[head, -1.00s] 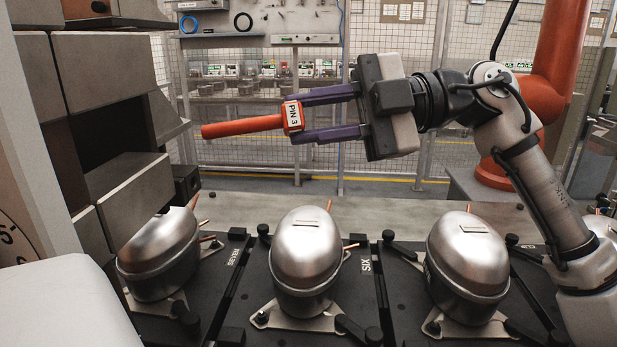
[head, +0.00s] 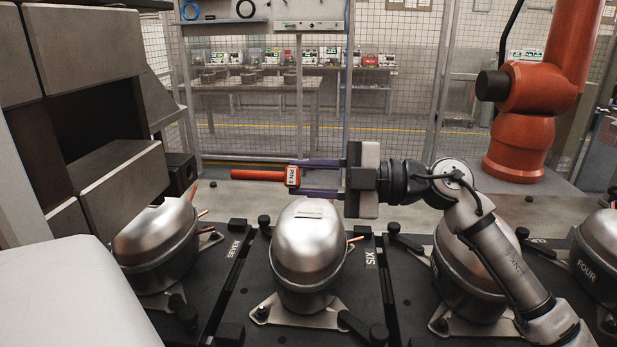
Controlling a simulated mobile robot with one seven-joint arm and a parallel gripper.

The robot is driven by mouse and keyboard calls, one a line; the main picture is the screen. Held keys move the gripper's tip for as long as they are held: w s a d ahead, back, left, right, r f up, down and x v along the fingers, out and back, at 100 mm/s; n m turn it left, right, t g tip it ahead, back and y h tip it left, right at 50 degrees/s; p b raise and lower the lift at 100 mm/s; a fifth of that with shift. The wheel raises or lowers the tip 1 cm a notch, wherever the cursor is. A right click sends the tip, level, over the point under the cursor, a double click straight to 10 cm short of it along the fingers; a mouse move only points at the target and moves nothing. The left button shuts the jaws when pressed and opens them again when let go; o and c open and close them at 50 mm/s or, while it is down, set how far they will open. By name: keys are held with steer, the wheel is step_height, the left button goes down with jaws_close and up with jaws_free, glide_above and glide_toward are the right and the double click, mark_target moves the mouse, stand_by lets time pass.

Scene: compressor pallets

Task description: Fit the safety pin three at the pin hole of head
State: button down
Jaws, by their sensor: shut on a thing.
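The safety pin three is an orange-red rod (head: 258,175) with a collar labelled "PIN 3" (head: 292,177). My gripper (head: 297,177) has purple fingers shut on the collar. The rod lies roughly level and points left, seen above and behind compressor six (head: 308,245). Its tip is apart from the grey blocky machine (head: 115,185) at the left. A small dark block with a round hole (head: 181,175) stands at that machine's right side, left of the pin tip. I cannot tell whether this is the head's pin hole.
Compressors stand on dark pallets in a row, including one at seven (head: 160,245), one behind my arm (head: 470,270) and one marked four (head: 600,260). An orange robot arm (head: 525,115) stands behind right. A mesh fence (head: 400,90) is at the back.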

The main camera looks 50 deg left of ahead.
mark_target(271, 176)
steer(key=shift+x, duration=2.9)
steer(key=p+x, duration=0.1)
steer(key=x, duration=0.8)
steer(key=shift+s+a+p, duration=0.2)
steer(key=shift+a+p, duration=0.05)
steer(key=shift+p, duration=0.05)
stand_by(2.2)
steer(key=c, duration=1.1)
jaws_free()
steer(key=shift+o, duration=0.2)
steer(key=b+v, duration=0.2)
steer(key=v, duration=1.2)
